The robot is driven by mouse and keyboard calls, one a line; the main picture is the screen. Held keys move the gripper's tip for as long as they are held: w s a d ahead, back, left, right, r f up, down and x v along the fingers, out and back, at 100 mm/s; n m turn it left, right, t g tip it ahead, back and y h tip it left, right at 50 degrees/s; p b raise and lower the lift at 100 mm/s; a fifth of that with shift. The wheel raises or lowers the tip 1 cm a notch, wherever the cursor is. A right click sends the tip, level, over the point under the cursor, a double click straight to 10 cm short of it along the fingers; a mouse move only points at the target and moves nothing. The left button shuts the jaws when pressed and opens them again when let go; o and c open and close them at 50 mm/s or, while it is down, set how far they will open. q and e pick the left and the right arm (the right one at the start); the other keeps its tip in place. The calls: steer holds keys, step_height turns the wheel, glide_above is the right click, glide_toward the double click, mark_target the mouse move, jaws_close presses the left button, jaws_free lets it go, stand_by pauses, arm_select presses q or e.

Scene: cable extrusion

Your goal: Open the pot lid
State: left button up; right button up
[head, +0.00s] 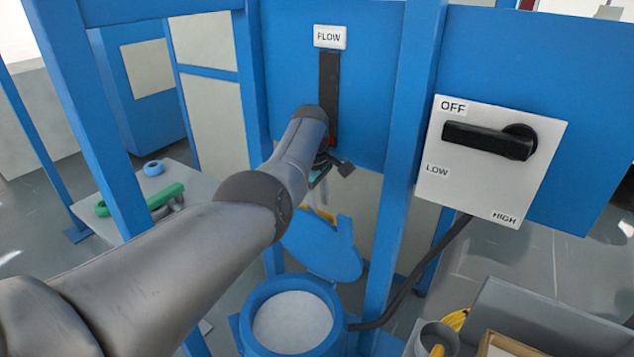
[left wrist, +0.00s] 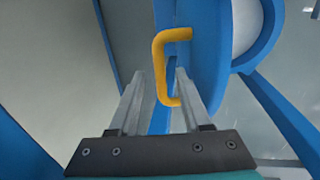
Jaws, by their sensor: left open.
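The blue pot (head: 245,331) stands at the bottom of the head view, its mouth uncovered and pale material showing inside. Its round blue lid (head: 325,250) is raised and tilted behind the mouth. The lid also shows in the left wrist view (left wrist: 207,65). Its yellow handle (left wrist: 158,65) shows there between and just beyond the fingertips, and is mostly hidden in the head view. My left gripper (head: 319,190) is open above the lid, with its fingers apart in the left wrist view (left wrist: 160,80). I cannot tell if a finger touches the handle. My right gripper is not in view.
Blue frame posts (head: 400,150) flank the pot area. A FLOW slot panel (head: 328,90) is behind my arm. A switch box (head: 490,160) hangs at right, its black cable running down to the pot. A grey table (head: 125,225) stands at left, and a grey bin (head: 560,310) at lower right.

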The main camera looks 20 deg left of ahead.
arm_select(q)
step_height(320, 180, up, 2)
steer(key=shift+s+r+p, duration=0.1)
steer(key=shift+s+p, duration=0.05)
steer(key=shift+p, duration=0.5)
steer(key=r, duration=0.1)
steer(key=r+p, duration=0.2)
steer(key=r, duration=0.1)
steer(key=shift+s, duration=0.35)
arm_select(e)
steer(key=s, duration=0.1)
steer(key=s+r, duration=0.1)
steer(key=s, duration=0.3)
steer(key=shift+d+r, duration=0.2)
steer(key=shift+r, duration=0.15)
